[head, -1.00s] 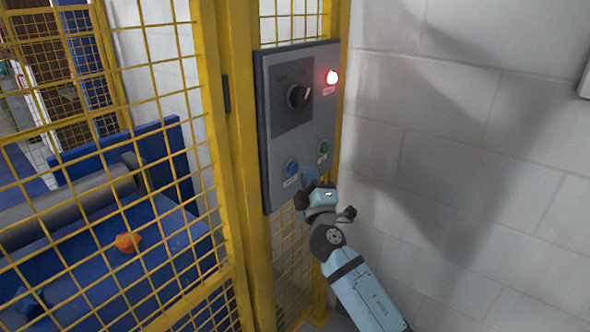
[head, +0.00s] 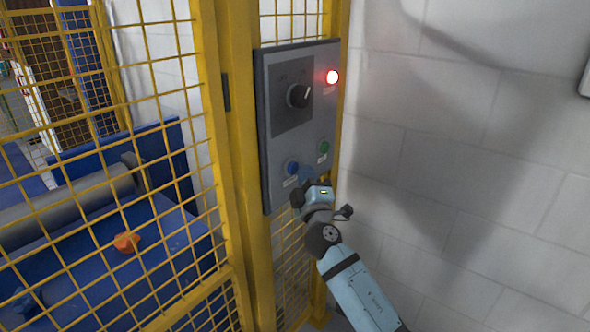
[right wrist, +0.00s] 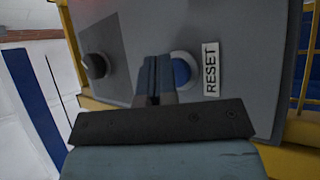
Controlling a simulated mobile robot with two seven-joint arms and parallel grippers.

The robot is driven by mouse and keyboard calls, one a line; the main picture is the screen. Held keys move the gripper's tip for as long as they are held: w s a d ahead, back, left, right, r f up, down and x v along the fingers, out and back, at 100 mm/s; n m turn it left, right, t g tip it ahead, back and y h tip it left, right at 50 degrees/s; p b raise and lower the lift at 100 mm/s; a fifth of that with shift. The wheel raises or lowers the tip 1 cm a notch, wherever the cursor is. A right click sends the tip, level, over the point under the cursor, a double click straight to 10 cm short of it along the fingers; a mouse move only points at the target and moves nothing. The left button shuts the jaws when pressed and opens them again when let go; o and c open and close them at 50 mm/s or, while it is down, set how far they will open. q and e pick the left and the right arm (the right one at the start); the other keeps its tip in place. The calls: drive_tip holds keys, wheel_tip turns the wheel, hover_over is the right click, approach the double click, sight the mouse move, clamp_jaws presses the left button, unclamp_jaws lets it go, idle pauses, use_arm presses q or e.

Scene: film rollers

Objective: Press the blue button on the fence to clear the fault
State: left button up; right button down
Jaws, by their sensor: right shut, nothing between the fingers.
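The blue button (head: 292,167) sits low on the grey control panel (head: 268,190) mounted on the yellow fence. In the right wrist view the blue button (right wrist: 181,71) has a pale ring and a "RESET" label beside it. My right gripper (head: 302,180) is just below and right of the button in the head view. Its shut, empty fingers (right wrist: 154,75) are right beside the button in the wrist view and overlap its edge. I cannot tell whether they touch the panel. The red lamp (head: 332,77) at the panel's top right is lit. My left gripper is not in view.
A white block wall (head: 470,150) is on the right.

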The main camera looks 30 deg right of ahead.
drive_tip(key=shift+w+a, duration=0.15)
drive_tip(key=shift+w, duration=0.2)
idle(0.5)
drive_tip(key=shift+s, duration=0.1)
drive_tip(key=shift+s+d, duration=0.35)
drive_tip(key=shift+s, duration=0.4)
drive_tip(key=s, duration=0.1)
drive_tip(key=s+d, duration=0.1)
drive_tip(key=s, duration=0.1)
drive_tip(key=s+d, duration=0.1)
drive_tip(key=shift+s, duration=0.3)
idle(0.7)
